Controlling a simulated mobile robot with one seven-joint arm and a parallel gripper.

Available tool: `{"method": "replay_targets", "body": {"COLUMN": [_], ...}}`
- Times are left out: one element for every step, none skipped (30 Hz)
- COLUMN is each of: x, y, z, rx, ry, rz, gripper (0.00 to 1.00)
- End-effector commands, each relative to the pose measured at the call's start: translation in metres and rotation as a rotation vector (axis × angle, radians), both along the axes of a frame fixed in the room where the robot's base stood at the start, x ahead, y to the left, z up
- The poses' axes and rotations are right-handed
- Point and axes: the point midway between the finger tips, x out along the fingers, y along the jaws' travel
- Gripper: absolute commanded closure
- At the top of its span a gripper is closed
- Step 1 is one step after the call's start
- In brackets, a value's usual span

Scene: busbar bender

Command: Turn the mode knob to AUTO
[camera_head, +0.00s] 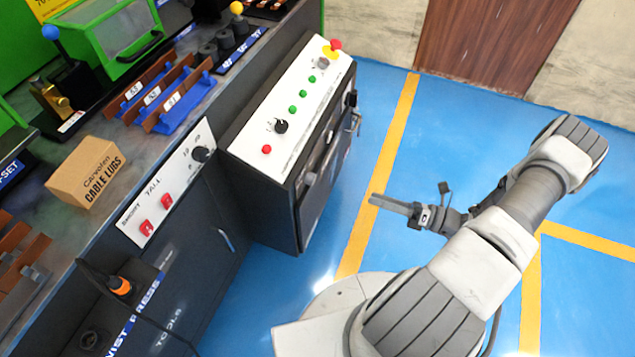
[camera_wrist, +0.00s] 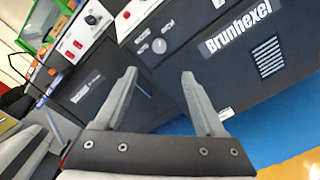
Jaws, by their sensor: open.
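A black knob (camera_head: 281,126) stands on the sloped white control panel (camera_head: 262,115) of the dark cabinet, near a red button (camera_head: 266,149) and several green buttons. Its small markings are unreadable, so I cannot tell its setting or confirm that it is the mode knob. My gripper (camera_head: 374,200) is apart from the cabinet, to the right of its front and over the blue floor. In the wrist view, my gripper (camera_wrist: 159,73) is open and empty, its fingers pointing at the dark cabinet front. A round knob (camera_wrist: 159,46) on that front shows between and beyond the fingertips.
A red-topped button (camera_head: 336,44) on yellow stands at the panel's far end. The workbench at left carries a cardboard box (camera_head: 88,172) and a white switch panel (camera_head: 145,212) with another black knob (camera_head: 200,154). Blue floor lies open between cabinet and arm.

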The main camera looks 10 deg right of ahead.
Motion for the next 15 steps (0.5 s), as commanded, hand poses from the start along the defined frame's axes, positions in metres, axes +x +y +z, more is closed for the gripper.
{"method": "replay_targets", "body": {"x": [0.003, 0.005, 0.008, 0.01, 0.013, 0.018, 0.022, 0.026, 0.031, 0.034, 0.039, 0.044, 0.048, 0.051, 0.057], "y": [0.004, 0.007, 0.011, 0.015, 0.02, 0.026, 0.032, 0.037, 0.044, 0.05, 0.055, 0.062, 0.068, 0.073, 0.08], "z": [0.0, 0.0, 0.0, 0.0, 0.0, -0.001, -0.001, -0.001, -0.001, -0.001, -0.001, -0.002, -0.001, -0.001, -0.002], "rx": [0.002, 0.001, 0.002, 0.002, 0.001, 0.002, 0.002, 0.002, 0.001, 0.002, 0.001, 0.001, 0.002, 0.002, 0.0], "ry": [0.0, -0.001, -0.001, -0.002, -0.001, 0.0, 0.0, -0.001, 0.0, 0.0, -0.001, 0.0, -0.001, 0.0, -0.001], "rz": [0.001, 0.001, 0.002, 0.003, 0.004, 0.004, 0.005, 0.005, 0.005, 0.006, 0.006, 0.005, 0.006, 0.006, 0.006], "gripper": [0.29, 0.29, 0.29, 0.29, 0.29, 0.29, 0.29, 0.29, 0.29, 0.29, 0.29, 0.29, 0.29, 0.29, 0.29]}}
